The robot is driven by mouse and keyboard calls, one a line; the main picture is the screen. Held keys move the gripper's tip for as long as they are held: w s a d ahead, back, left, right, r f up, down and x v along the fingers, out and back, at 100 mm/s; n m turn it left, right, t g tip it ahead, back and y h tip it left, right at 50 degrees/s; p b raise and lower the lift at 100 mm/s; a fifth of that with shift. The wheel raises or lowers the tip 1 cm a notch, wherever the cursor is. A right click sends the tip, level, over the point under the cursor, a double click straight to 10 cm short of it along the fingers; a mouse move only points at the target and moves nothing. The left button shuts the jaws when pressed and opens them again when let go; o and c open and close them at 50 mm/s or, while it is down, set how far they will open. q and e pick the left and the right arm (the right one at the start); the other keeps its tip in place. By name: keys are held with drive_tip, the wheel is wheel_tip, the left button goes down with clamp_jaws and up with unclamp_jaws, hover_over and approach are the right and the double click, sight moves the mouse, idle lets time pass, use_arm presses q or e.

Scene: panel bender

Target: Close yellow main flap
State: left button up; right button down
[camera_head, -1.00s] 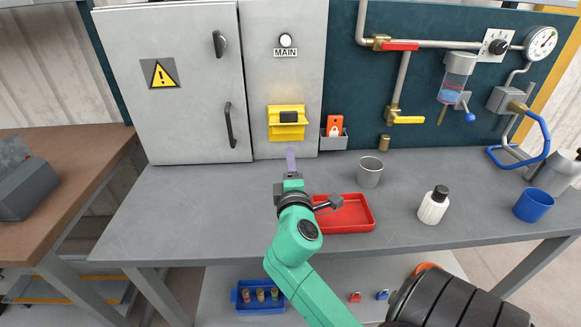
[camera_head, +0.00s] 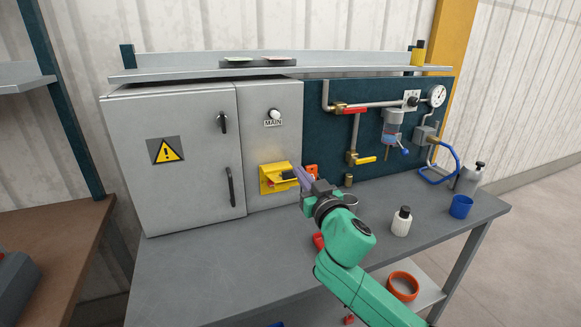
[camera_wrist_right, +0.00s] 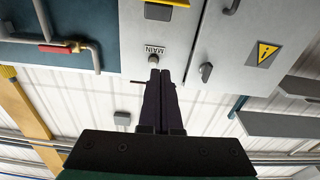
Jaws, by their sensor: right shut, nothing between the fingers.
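The yellow main flap (camera_head: 272,182) is on the grey cabinet panel, below the round button and the MAIN label (camera_head: 273,123). A black block (camera_head: 288,175) shows at the middle of the yellow housing. How far the flap is swung is hard to tell. My right gripper (camera_head: 297,172) is shut and empty. Its purple-grey fingertips are just right of the yellow housing in the head view; contact cannot be told. In the right wrist view the shut fingers (camera_wrist_right: 160,76) point at the panel near the MAIN label, with part of the yellow housing (camera_wrist_right: 168,2) at the top edge. My left gripper is out of view.
The grey cabinet door (camera_head: 180,165) with handles stands left of the panel. Pipes with a red valve handle (camera_head: 352,110) and a yellow one (camera_head: 366,160) are right of it. A white bottle (camera_head: 401,222) and blue cup (camera_head: 461,206) stand on the bench. The bench's left part is clear.

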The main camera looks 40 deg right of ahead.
drive_tip(key=r+p, duration=0.1)
drive_tip(key=p, duration=0.2)
hover_over(284, 176)
drive_tip(key=d, duration=0.2)
drive_tip(key=shift+s+a, duration=0.25)
drive_tip(key=shift+s, duration=0.2)
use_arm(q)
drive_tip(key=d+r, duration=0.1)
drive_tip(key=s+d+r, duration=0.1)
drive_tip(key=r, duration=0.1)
use_arm(e)
drive_tip(key=f, duration=0.2)
drive_tip(key=s+f, duration=0.1)
drive_tip(key=f, duration=0.1)
drive_tip(key=shift+s+a+f, duration=0.1)
drive_tip(key=shift+a+f, duration=0.05)
drive_tip(key=shift+f, duration=0.1)
use_arm(q)
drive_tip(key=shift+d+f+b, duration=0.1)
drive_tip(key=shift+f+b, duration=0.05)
drive_tip(key=shift+b, duration=0.15)
